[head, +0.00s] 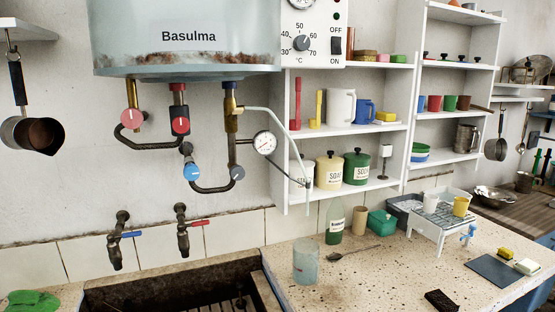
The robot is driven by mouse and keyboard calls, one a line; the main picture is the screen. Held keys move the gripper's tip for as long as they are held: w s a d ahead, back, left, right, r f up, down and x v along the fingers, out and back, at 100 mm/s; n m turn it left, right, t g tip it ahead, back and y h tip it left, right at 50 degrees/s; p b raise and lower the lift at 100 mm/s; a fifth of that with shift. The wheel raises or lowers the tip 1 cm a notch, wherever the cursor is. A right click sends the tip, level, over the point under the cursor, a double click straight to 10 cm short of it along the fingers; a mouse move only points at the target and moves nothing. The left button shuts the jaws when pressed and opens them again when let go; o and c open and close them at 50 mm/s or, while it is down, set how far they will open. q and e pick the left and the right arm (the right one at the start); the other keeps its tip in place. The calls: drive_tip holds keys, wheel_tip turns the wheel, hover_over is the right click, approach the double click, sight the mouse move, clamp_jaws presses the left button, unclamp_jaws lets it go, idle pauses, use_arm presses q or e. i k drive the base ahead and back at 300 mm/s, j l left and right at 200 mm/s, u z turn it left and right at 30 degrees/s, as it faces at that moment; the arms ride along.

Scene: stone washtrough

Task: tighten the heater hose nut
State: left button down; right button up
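The water heater (188,45) is a pale tank labelled "Basulma" on the wall at the upper left. A brass fitting (231,108) hangs under its right side, below a blue collar. A pale thin hose (277,117) leaves this fitting, bends right and runs down past the shelf edge to near a white container. The hose nut is too small to tell apart from the fitting, and I cannot tell how tight it is. Neither of my grippers is in view.
Red-handled valves (180,125), dark pipes and a round gauge (264,143) crowd the space under the heater. White shelves (362,129) stand close on the right. Below are two taps, a stone sink (265,288) and a speckled counter (375,285) with a glass, bottle and dish rack.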

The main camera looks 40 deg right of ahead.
sight(237, 172)
drive_tip(key=z, duration=0.95)
